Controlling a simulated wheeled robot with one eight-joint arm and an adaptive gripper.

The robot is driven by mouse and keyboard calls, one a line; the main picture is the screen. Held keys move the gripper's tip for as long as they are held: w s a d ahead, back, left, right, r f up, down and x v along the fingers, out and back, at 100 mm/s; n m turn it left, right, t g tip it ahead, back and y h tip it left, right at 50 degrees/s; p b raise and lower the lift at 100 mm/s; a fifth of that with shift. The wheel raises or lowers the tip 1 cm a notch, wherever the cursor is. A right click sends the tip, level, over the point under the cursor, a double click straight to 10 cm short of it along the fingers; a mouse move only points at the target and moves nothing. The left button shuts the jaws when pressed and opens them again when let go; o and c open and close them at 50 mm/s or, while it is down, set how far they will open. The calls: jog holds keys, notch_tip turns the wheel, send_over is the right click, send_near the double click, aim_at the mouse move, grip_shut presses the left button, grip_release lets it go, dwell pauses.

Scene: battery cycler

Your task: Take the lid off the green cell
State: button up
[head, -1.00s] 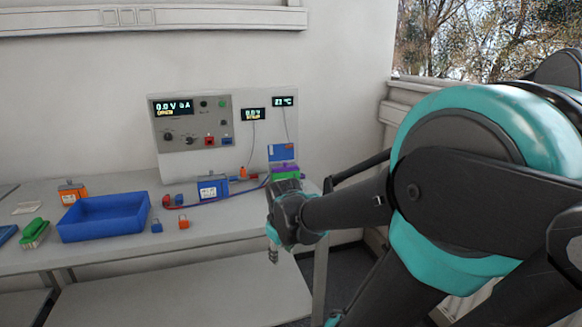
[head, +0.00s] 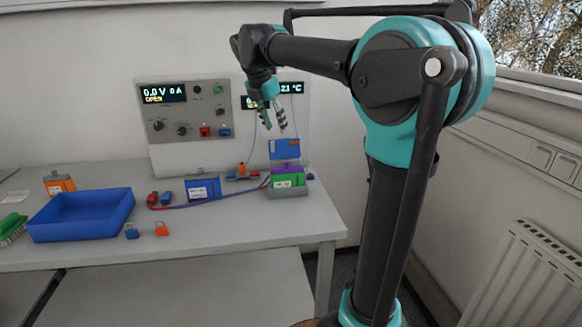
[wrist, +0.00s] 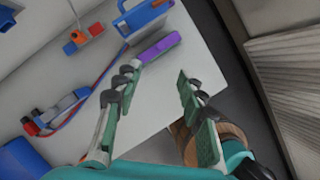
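The green cell (head: 289,181) stands upright at the right end of the bench, with a white label on its front. A purple piece (head: 285,169) lies across its top; I cannot tell if this is the lid. In the wrist view the purple piece (wrist: 157,47) lies beyond my fingertips, and I cannot make out the cell's green body. My gripper (head: 273,127) hangs above the cell, fingers pointing down. It is open and empty; the two fingers stand apart in the wrist view (wrist: 160,78).
A blue panel (head: 284,149) stands just behind the purple piece. A blue cell (head: 203,188) with red and blue leads is left of the green cell. The cycler panel (head: 185,120) is behind. The bench ends right of the cell.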

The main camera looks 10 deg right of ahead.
aim_at(286, 163)
jog(key=x, duration=1.6)
jog(key=shift+s, duration=0.15)
jog(key=shift+a, duration=0.1)
jog(key=shift+c, duration=0.2)
grip_shut()
